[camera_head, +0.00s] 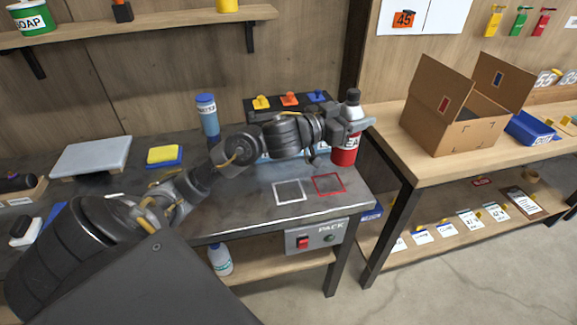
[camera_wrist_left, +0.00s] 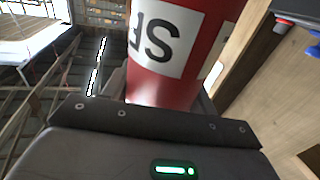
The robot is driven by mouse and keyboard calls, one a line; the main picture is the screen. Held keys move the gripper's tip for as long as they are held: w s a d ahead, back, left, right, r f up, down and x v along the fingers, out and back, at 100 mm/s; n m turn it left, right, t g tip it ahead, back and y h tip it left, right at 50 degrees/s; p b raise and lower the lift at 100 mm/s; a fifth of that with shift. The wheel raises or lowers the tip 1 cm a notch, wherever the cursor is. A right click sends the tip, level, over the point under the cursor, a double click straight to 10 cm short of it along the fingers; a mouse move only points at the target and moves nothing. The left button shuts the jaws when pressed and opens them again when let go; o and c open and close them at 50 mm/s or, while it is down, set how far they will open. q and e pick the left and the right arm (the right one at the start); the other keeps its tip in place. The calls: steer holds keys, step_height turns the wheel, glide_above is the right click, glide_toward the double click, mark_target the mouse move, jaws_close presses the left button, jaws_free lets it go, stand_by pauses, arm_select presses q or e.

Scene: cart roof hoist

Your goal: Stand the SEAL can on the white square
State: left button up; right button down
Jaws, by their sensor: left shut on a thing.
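The SEAL can (camera_head: 345,156) is red with a white label and a dark, pale-shouldered top. It looks upright at the right end of the workbench, behind the red square outline. I cannot tell whether its base touches anything. My left gripper (camera_head: 352,124) is shut around its upper part and hides some of the label. In the left wrist view the can (camera_wrist_left: 170,90) fills the middle, with its lettering upside down. The white square (camera_head: 289,191) is an outline on the dark bench top, left of and nearer than the can, and bare. My right gripper is out of view.
A red square outline (camera_head: 329,184) lies beside the white one. A blue bottle (camera_head: 208,117) and a yellow-blue sponge (camera_head: 164,155) stand further left. A rack with coloured knobs (camera_head: 289,99) is behind my arm. An open carton (camera_head: 452,130) stands on the wooden right-hand table.

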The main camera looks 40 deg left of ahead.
arm_select(q)
steer(key=s+a+f+b, duration=0.1)
steer(key=s+a+f, duration=0.7)
steer(key=a+f, duration=0.1)
steer(key=shift+s+a+f, duration=0.15)
steer(key=shift+s+a, duration=0.05)
steer(key=shift+a, duration=0.6)
steer(key=f, duration=0.3)
steer(key=shift+s+a+f+b, duration=0.1)
steer(key=shift+a+f+b, duration=0.1)
steer(key=shift+f+b, duration=0.1)
steer(key=o, duration=1.7)
steer(key=shift+f, duration=0.1)
